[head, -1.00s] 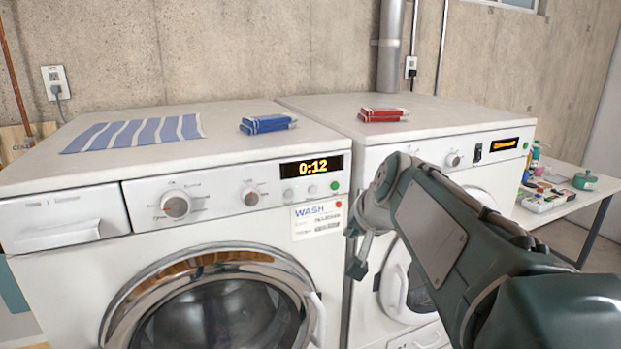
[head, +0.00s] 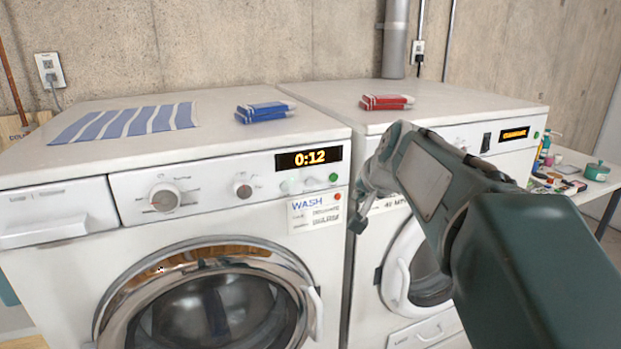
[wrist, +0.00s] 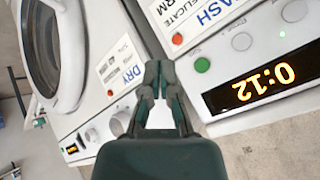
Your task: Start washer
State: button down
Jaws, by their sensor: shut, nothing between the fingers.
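The washer (head: 60,258) is the white front-loader on the left, with a WASH label (head: 315,209). Its display (head: 308,158) reads 0:12 and also shows upside down in the wrist view (wrist: 250,88). My gripper is shut and empty, in front of the gap between the machines in the head view (head: 358,222). Fingertip contact is not visible.
The dryer (head: 455,128), with a DRY label (wrist: 121,68), stands to the right. A cluttered side table (head: 605,195) stands far right.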

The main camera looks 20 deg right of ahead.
aim_at(334, 178)
jog(key=w, duration=0.1)
jog(key=w+a, duration=0.1)
jog(key=w, duration=0.3)
jog(key=shift+w+a, duration=0.25)
jog(key=shift+w+d, duration=0.1)
jog(key=shift+d, duration=0.25)
jog(key=shift+a, duration=0.35)
jog(key=shift+d, duration=0.2)
jog(key=shift+w+r, duration=0.1)
jog(key=shift+w, duration=0.3)
